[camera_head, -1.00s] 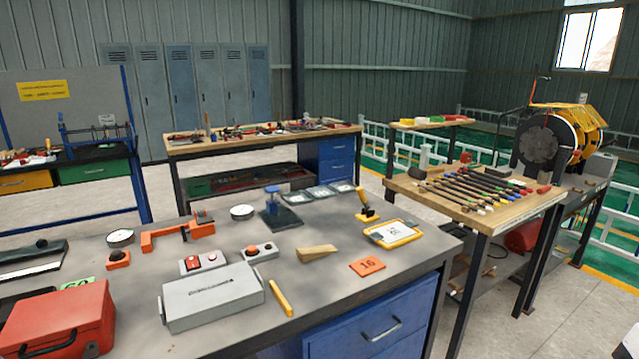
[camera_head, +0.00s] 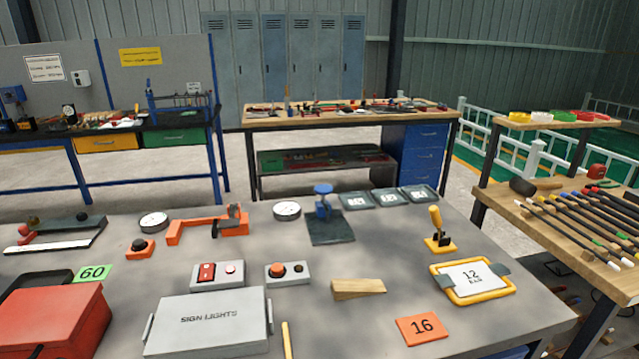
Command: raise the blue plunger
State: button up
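The blue plunger (camera_head: 323,192) stands upright on a dark square base plate (camera_head: 331,232) near the back edge of the grey workbench. It has a round blue cap on top and a thicker blue body below. My gripper is not in view, and nothing touches the plunger.
On the grey bench (camera_head: 330,310), a round gauge (camera_head: 287,210) is left of the plunger and dark trays (camera_head: 390,197) are right. A yellow-handled lever (camera_head: 437,230), wooden wedge (camera_head: 358,288), button boxes (camera_head: 288,272), sign-lights box (camera_head: 208,320) and red case (camera_head: 52,318) stand nearer.

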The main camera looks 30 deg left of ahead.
aim_at(322, 190)
jog(key=u, duration=0.65)
jog(key=i, duration=0.95)
jog(key=u, duration=0.9)
